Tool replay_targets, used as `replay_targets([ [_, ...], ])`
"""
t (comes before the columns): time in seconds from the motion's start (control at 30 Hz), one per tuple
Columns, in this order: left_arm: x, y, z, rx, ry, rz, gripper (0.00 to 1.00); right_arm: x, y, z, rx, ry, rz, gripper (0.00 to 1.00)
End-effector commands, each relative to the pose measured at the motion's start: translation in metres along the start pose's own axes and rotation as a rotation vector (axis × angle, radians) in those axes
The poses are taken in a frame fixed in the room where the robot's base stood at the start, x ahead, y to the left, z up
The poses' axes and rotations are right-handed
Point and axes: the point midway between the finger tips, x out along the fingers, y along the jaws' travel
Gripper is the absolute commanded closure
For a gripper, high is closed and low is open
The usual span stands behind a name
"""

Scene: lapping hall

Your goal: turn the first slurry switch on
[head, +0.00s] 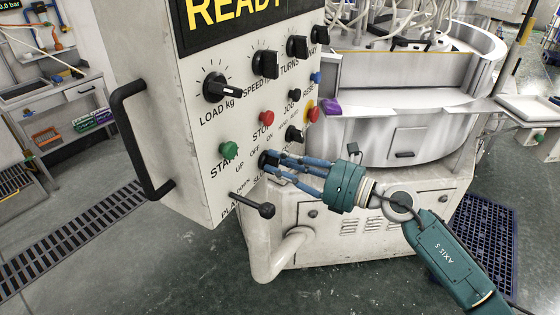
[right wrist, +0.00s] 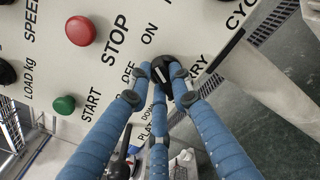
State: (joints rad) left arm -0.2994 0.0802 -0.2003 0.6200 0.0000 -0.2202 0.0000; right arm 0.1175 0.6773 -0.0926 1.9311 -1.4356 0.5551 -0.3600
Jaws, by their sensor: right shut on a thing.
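The slurry switch (head: 264,160) is a small black rotary knob low on the white control panel (head: 180,130), by the printed words OFF and ON. In the right wrist view the slurry switch (right wrist: 172,72) shows a pale mark on its face. Which label the mark points to, I cannot tell for sure. My right gripper (head: 272,163) has its blue fingers closed around the knob. Its fingertips (right wrist: 166,82) cover part of the knob in the wrist view. My left gripper is in neither view.
A green START button (head: 228,149), red STOP button (head: 267,118) and another black knob (head: 294,133) sit close by. A black lever (head: 255,205) sticks out below. A black handle (head: 135,140) is on the panel's left side. The round machine (head: 400,130) stands behind.

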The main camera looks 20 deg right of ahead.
Motion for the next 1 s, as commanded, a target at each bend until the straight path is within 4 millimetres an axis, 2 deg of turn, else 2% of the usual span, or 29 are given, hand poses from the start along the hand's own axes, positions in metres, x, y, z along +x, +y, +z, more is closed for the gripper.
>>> replay_targets([
  [0.27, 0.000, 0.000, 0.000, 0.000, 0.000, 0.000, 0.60, 0.000, 0.000, 0.000, 0.004, -0.001, 0.000, 1.00],
  [0.3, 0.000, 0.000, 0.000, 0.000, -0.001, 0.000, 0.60, 0.000, 0.000, 0.000, 0.004, -0.001, 0.000, 0.72],
  [0.37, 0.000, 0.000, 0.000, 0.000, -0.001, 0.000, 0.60, 0.000, 0.000, 0.000, 0.003, -0.001, 0.000, 0.60],
  [0.63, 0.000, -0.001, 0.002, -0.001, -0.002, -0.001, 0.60, 0.000, 0.000, 0.000, 0.002, 0.000, 0.000, 0.60],
  [0.77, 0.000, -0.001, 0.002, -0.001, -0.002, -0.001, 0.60, -0.007, -0.001, -0.001, 0.002, 0.001, -0.001, 0.60],
  [0.87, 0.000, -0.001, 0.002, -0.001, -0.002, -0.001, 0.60, -0.022, -0.001, -0.001, 0.002, 0.002, -0.004, 0.60],
  [1.0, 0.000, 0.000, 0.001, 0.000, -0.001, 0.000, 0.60, -0.051, -0.001, -0.002, 0.004, 0.004, -0.004, 0.60],
])
